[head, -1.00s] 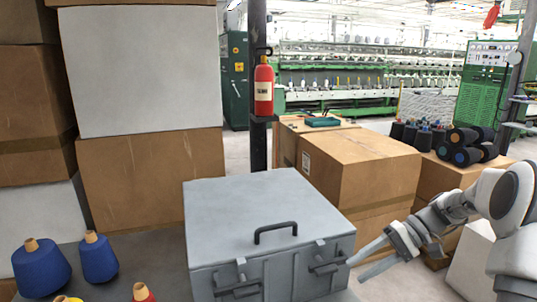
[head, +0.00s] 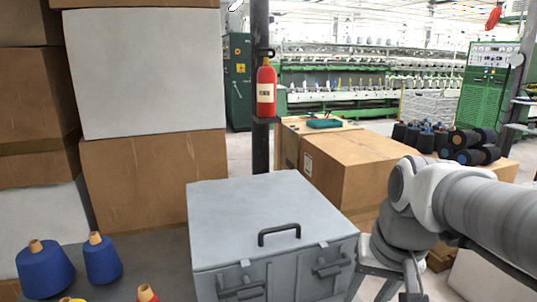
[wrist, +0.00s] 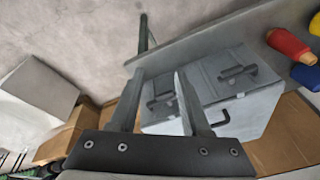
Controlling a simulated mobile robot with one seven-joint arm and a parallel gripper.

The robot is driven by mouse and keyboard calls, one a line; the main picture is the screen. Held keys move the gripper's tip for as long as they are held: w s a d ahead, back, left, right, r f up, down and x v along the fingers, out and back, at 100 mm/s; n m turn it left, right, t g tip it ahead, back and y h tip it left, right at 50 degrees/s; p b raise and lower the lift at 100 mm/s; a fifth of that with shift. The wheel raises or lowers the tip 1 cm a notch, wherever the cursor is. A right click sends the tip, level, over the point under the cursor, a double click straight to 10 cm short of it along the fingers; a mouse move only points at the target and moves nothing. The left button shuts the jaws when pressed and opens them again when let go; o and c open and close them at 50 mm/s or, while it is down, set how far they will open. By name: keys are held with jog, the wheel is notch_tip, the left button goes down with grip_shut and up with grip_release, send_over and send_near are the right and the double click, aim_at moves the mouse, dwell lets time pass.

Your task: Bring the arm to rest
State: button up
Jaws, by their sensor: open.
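My arm (head: 490,215) reaches in from the right in the head view and bends down at the right of the grey box. My gripper is low beside the box's right front corner in that view, partly cut off by the lower edge.
Blue yarn cones (head: 45,270) stand left of the box. Cardboard boxes (head: 360,165) stand behind it, with dark spools (head: 470,142) on top at right. A red fire extinguisher (head: 266,88) hangs on a dark post. Bare floor (wrist: 90,40) shows at upper left in the wrist view.

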jog(key=s+n+t, duration=0.3)
jog(key=s, duration=0.3)
notch_tip(320, 180, up, 15)
jog(key=p, duration=1.5)
jog(key=shift+w+a+r+h, duration=0.15)
jog(key=shift+h, duration=0.15)
